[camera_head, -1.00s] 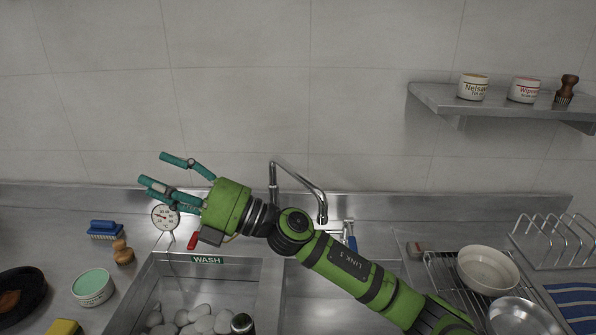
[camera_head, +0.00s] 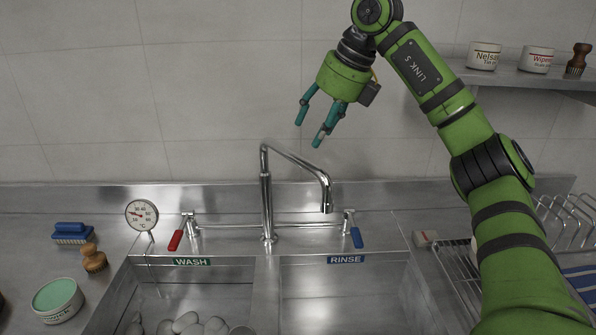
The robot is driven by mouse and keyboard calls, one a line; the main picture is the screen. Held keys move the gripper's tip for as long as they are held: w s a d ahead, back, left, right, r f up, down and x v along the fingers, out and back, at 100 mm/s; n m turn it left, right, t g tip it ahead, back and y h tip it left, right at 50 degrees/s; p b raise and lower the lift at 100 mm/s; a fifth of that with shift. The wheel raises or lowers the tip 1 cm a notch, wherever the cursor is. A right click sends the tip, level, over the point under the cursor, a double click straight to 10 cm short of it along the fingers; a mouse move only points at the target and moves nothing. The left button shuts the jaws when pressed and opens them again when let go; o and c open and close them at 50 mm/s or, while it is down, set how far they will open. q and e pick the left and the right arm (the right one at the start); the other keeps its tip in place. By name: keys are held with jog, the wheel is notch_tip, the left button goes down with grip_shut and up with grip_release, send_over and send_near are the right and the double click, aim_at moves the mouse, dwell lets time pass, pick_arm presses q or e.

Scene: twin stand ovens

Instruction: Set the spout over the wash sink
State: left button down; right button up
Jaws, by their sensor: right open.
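The chrome spout (camera_head: 298,166) rises from the faucet base between the two basins. It reaches to the right, and its downturned tip (camera_head: 327,207) is on the rinse sink side. The wash sink (camera_head: 237,290), labelled WASH in green, is the left basin and holds several pale rounded objects. The rinse sink (camera_head: 345,300), labelled RINSE in blue, is the right basin. My right gripper (camera_head: 309,134) is open and empty, fingers pointing down, above the spout and apart from it in the picture. My left gripper is not in view.
A red tap handle (camera_head: 175,240) and a blue one (camera_head: 357,238) flank the spout. A dial thermometer (camera_head: 141,215) stands left of them. Brushes (camera_head: 73,233) and a tub (camera_head: 58,300) sit on the left counter. A shelf (camera_head: 520,77) and wire rack (camera_head: 458,275) are at right.

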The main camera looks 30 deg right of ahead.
aim_at(301, 160)
jog(key=shift+w+f, duration=0.1)
jog(key=shift+f, duration=0.5)
jog(key=shift+a+f, duration=0.15)
jog(key=shift+f, duration=0.4)
jog(key=p+x, duration=0.1)
jog(key=x, duration=0.4)
jog(key=shift+w+f, duration=0.15)
jog(key=shift+f, duration=0.05)
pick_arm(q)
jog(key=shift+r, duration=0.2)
pick_arm(e)
jog(key=shift+a, duration=0.1)
grip_shut()
